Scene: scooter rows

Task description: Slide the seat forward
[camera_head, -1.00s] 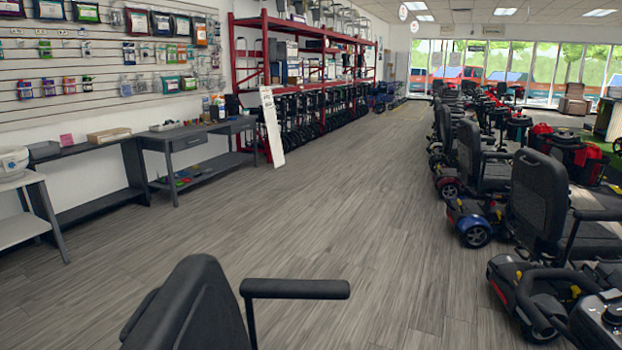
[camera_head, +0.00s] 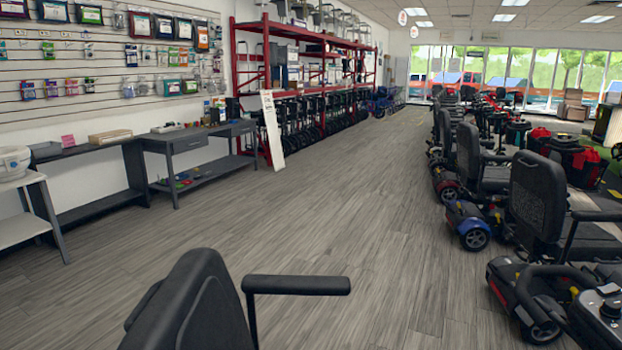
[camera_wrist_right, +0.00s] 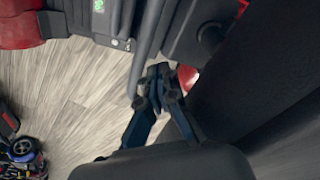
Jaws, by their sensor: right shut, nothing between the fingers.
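A black seat shows at the bottom of the head view, with its backrest (camera_head: 198,310) and one padded armrest (camera_head: 297,285). Its cushion is out of frame there. In the right wrist view my right gripper (camera_wrist_right: 157,80) is shut, with nothing between its fingertips. The fingertips are beside a grey bar (camera_wrist_right: 150,40) that runs down from the top. Whether they touch it I cannot tell. A large dark padded surface (camera_wrist_right: 255,85), apparently part of the seat, fills the right side. My left gripper is in neither view.
Red bodywork (camera_wrist_right: 25,30) and a dark floor section (camera_wrist_right: 110,22) of a scooter lie near the gripper. A row of scooters with a black-seated one (camera_head: 538,205) nearest stands at right. Grey tables (camera_head: 95,150) line the left wall. The wood floor (camera_head: 300,220) between is clear.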

